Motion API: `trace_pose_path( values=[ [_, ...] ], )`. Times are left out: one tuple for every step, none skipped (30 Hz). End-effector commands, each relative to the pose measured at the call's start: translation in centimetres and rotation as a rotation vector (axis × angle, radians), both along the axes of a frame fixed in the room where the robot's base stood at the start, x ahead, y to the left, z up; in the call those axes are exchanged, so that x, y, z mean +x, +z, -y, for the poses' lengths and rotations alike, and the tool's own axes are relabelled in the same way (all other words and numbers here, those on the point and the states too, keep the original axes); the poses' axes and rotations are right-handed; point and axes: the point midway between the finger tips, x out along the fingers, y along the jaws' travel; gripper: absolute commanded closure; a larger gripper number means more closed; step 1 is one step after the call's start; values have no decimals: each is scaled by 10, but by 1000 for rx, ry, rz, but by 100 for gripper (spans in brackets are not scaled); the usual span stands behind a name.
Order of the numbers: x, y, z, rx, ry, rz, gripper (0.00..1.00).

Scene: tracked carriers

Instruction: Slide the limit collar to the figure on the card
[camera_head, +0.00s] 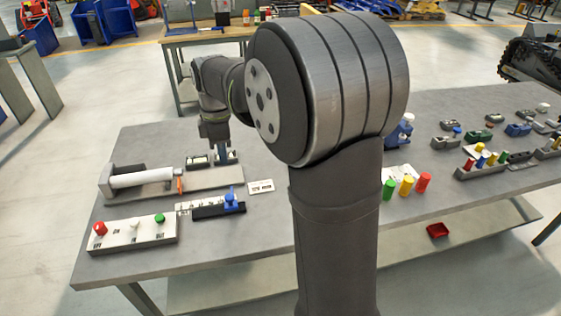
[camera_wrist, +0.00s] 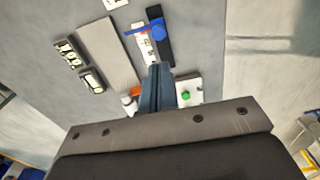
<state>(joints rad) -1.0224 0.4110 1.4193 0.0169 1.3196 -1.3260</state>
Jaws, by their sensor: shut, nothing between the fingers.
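The blue limit collar (camera_head: 232,203) sits on a dark rail (camera_head: 208,212) beside a pale scale strip (camera_head: 190,207), near the strip's right end. In the wrist view the collar (camera_wrist: 158,32) shows a round knob and a bar, beyond my fingertips. The small white card (camera_head: 261,187) lies on the table right of the rail; its figure is too small to read. A white card also shows at the top edge of the wrist view (camera_wrist: 115,4). My gripper (camera_head: 224,157) is shut and empty, behind the collar and apart from it; it also shows in the wrist view (camera_wrist: 157,70).
A panel with red, white and green knobs (camera_head: 132,243) stands front left. A white roller with an orange part (camera_head: 140,180) lies behind it, near two small dark-framed units (camera_head: 197,161). Green, yellow and red cylinders (camera_head: 406,186) stand at the right.

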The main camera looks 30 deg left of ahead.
Motion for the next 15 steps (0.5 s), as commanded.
trace_pose_path(
  values=[
    [2,-8,6,-8,-26,-29,100],
    [2,-14,10,-12,-49,-57,100],
    [3,-24,17,-17,-88,-103,100],
    [3,-33,24,-22,-124,-146,100],
    [4,-43,31,-25,-166,-195,100],
    [3,-55,42,-27,-231,-269,100],
    [3,-65,50,-29,-284,-327,100],
    [2,-74,58,-28,-340,-390,100],
    [0,-85,68,-26,-418,-472,100],
    [-1,-92,74,-22,-476,-533,100],
    [-1,-98,81,-15,-533,-592,100],
    [-2,-106,89,-5,-612,-672,100],
    [-2,-110,94,4,-672,-732,100],
    [-2,-115,99,14,-732,-792,100],
    [-1,-119,106,32,-813,-870,100]
  ],
)
